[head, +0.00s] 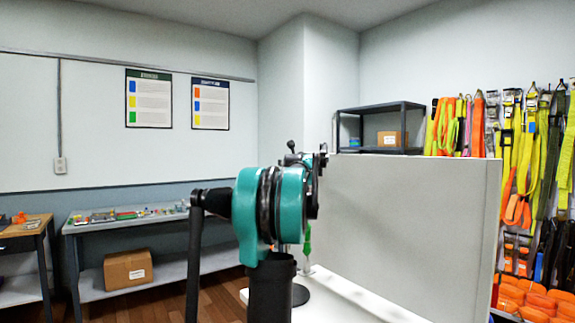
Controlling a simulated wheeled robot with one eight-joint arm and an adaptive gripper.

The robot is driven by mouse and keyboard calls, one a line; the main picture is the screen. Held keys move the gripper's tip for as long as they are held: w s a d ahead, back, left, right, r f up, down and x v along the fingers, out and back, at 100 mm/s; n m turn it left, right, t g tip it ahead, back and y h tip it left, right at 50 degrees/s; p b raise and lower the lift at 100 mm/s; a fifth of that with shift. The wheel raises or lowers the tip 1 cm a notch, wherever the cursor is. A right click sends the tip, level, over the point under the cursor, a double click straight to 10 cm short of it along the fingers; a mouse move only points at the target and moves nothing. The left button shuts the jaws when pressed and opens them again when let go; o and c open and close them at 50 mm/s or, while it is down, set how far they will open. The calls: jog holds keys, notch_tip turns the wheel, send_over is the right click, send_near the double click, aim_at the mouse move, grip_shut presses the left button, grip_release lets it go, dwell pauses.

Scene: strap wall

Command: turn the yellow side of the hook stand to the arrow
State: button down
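A thin upright post with a green part (307,240) shows just right of my arm, above a white tabletop (345,306). It may be part of the hook stand; my arm hides most of what is around it. A dark round base (299,295) on the tabletop is partly hidden behind my arm. I see no yellow side and no arrow. Small dark parts (318,160) at the far side of my teal arm may belong to my gripper. Its fingers cannot be made out, nor whether they hold anything.
A large pale panel (410,225) stands upright along the white tabletop on the right. Behind it are a dark shelf (376,112) with a box and a wall of hanging straps (520,150). A grey bench (150,222) with a cardboard box (128,270) below stands left.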

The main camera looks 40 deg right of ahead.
jog(key=n+y, duration=0.3)
jog(key=y, duration=0.2)
jog(key=n+t+y, duration=0.1)
jog(key=n+y, duration=0.2)
jog(key=y, duration=0.1)
jog(key=shift+d+y, duration=0.15)
jog(key=shift+y, duration=0.25)
jog(key=shift+n+g+y, duration=0.6)
jog(key=shift+n+y, duration=0.65)
jog(key=shift+y, duration=0.45)
jog(key=shift+n+g+y, duration=0.6)
jog(key=shift+n+y, duration=0.65)
jog(key=shift+y, duration=0.45)
jog(key=shift+n+g+y, duration=0.3)
jog(key=shift+n+y, duration=0.1)
jog(key=shift+y, duration=0.1)
jog(key=c, duration=0.9)
grip_release()
jog(key=shift+a+m+h, duration=0.2)
jog(key=shift+m+h, duration=0.1)
jog(key=shift+h, duration=0.1)
